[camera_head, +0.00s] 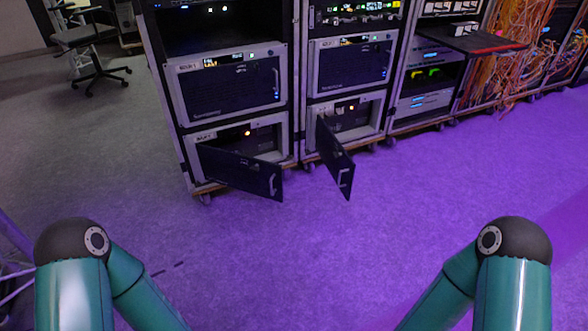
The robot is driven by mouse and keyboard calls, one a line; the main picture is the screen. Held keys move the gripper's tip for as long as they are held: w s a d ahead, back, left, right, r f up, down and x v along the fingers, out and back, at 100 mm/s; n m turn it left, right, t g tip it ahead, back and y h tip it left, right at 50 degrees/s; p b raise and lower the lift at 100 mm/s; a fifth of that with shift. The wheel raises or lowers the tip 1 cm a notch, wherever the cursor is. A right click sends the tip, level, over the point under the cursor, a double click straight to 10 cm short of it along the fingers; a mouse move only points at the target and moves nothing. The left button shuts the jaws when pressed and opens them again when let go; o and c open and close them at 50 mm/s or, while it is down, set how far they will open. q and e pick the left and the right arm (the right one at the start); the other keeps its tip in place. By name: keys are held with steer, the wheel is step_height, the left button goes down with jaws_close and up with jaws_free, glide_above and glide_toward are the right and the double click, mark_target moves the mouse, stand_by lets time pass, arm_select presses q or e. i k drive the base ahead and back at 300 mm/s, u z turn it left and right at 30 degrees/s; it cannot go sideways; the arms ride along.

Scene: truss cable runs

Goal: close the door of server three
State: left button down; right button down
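Two lower server units have their doors swung open. The left open door (238,171) is a dark panel with a light handle near its right end, hinged at the left of the lower left server (252,138). The second open door (334,157) juts forward from the lower middle server (352,115), with its handle near the free end. The upper left server (228,88) and upper middle server (350,66) have their doors shut. The labels are too small to read, so I cannot tell which is server three. Only my teal arm links show; both grippers are out of view.
The racks stand on wheeled bases. A shelf with a red edge (487,42) sticks out at the right, beside hanging orange cables (510,75). An office chair (90,45) stands at the far left. The carpet (300,250) before the racks is clear.

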mark_target(226, 168)
steer(key=z, duration=0.2)
steer(key=i, duration=0.9)
steer(key=u, duration=0.45)
